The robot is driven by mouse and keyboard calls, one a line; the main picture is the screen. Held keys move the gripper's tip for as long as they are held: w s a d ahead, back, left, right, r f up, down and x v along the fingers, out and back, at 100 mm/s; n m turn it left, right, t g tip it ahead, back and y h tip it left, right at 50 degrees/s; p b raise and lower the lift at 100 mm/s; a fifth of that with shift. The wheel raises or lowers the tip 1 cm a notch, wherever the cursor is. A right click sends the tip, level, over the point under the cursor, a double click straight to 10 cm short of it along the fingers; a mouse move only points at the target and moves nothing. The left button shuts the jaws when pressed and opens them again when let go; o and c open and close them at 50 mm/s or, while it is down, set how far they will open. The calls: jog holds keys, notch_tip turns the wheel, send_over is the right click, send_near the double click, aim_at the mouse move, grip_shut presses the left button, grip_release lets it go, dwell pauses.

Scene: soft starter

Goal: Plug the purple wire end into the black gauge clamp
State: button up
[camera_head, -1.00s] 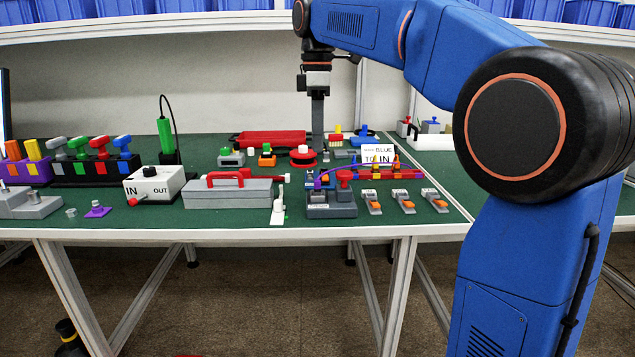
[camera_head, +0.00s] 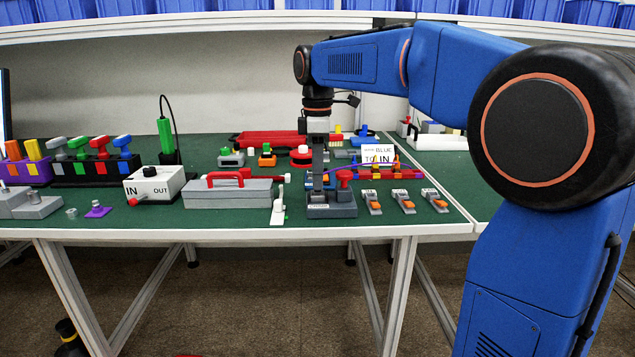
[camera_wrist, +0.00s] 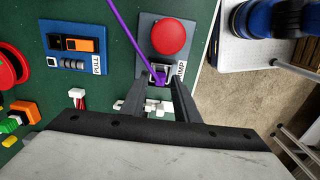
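The purple wire (camera_wrist: 122,38) runs down in the wrist view to its purple end (camera_wrist: 159,79), which sits at a socket on a dark grey-blue block with a round red button (camera_wrist: 168,36). The same block (camera_head: 332,209) stands near the table's front edge in the head view, and the purple wire (camera_head: 345,166) arches away to the right. My gripper (camera_wrist: 161,92) is down at this block, its fingers apart on either side of the purple end, with gaps showing. A label on the block is partly hidden. I cannot single out the black gauge clamp for certain.
A blue board with an orange switch labelled PULL (camera_wrist: 75,45) lies beside the block. Several grey pieces with orange levers (camera_head: 403,204) are to its right. A grey case with a red handle (camera_head: 230,192) is to its left. A card (camera_head: 378,153) stands behind.

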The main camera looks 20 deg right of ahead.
jog(key=shift+f, duration=0.15)
jog(key=shift+c, duration=0.7)
grip_shut()
jog(key=shift+r, duration=2)
